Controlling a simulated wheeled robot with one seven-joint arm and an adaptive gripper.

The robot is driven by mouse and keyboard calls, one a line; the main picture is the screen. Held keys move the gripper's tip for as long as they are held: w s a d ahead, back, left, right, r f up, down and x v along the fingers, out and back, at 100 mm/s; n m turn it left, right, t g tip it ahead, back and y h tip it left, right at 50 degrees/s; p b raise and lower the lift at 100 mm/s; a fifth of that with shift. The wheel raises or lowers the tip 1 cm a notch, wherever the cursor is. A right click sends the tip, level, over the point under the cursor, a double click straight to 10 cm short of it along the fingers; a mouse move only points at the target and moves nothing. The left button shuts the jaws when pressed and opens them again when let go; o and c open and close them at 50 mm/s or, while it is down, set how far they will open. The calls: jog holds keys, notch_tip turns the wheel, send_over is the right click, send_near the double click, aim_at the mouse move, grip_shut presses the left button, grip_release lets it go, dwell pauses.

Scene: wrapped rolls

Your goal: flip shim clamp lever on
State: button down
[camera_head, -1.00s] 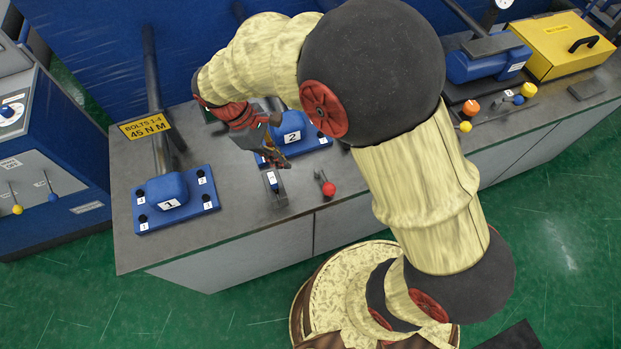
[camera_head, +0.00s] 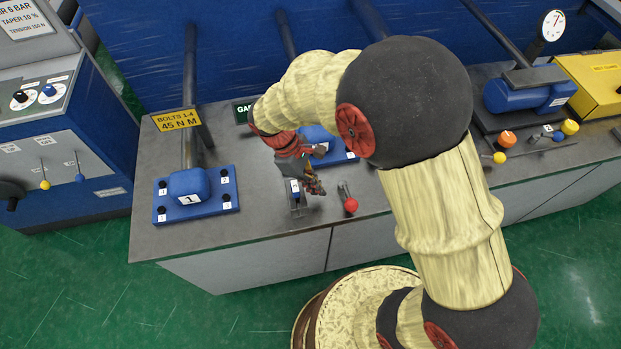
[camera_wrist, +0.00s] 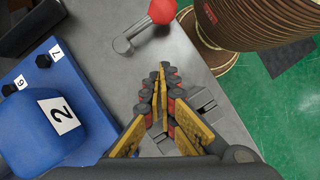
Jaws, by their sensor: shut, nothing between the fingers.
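A short lever with a red ball knob (camera_head: 350,205) stands on the grey bench; the knob also shows at the top of the wrist view (camera_wrist: 162,11). I cannot read a label naming it as the shim clamp lever. Left of it is a small grey fixture (camera_head: 295,204) with a white tag; in the wrist view a grey fixture (camera_wrist: 199,104) lies partly hidden behind my fingers. My gripper (camera_head: 317,190) is shut and empty, pointing down between fixture and red-knob lever. Its fingertips (camera_wrist: 163,67) are apart from the red knob in the wrist view.
Blue block 2 (camera_wrist: 38,118) is beside my gripper, blue block 1 (camera_head: 188,186) farther left. Yellow- and blue-knob levers (camera_head: 62,172) are on the left machine. Orange and yellow knobs (camera_head: 507,138) and a yellow case (camera_head: 597,82) are right. The bench front edge is close.

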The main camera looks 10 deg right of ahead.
jog(key=shift+x, duration=1.1)
jog(key=d, duration=0.1)
jog(key=s+d+b, duration=0.1)
jog(key=shift+s+d+r, duration=0.2)
jog(key=shift+s+d, duration=0.1)
jog(key=shift+s+d+r, duration=0.1)
jog(key=shift+s+d, duration=0.15)
jog(key=shift+d, duration=0.2)
